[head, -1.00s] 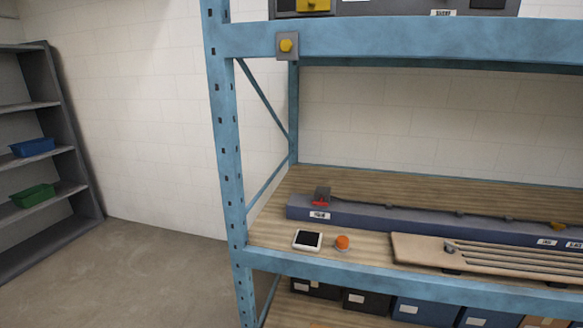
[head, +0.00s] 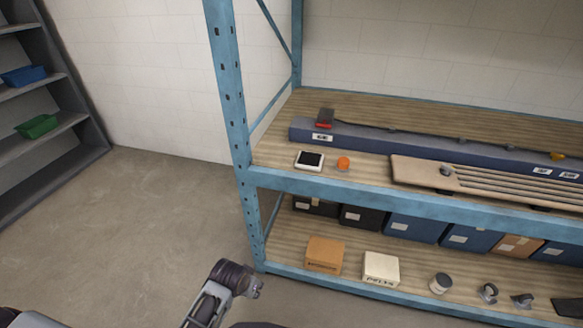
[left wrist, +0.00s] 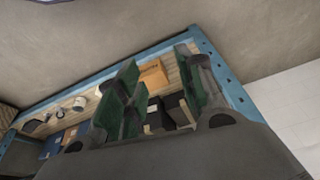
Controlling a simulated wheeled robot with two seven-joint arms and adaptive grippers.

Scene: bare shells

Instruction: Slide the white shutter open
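I cannot make out a white shutter for certain in either view. A small white-framed panel with a black face (head: 310,159) lies on the wooden shelf deck (head: 365,172), left of an orange knob (head: 343,163). My left gripper (head: 256,287) is low at the bottom of the head view, in front of the blue rack and well below that deck. In the left wrist view the left gripper (left wrist: 157,65) has its green-padded fingers apart with nothing held between them. My right gripper is not in view.
A blue rack post (head: 229,95) and shelf beam (head: 400,201) stand ahead. A long blue rail (head: 400,142) and a slatted tan board (head: 480,181) lie on the deck. Boxes, including a brown one (head: 324,254), stand on the lower shelf. The floor (head: 130,220) at left is clear.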

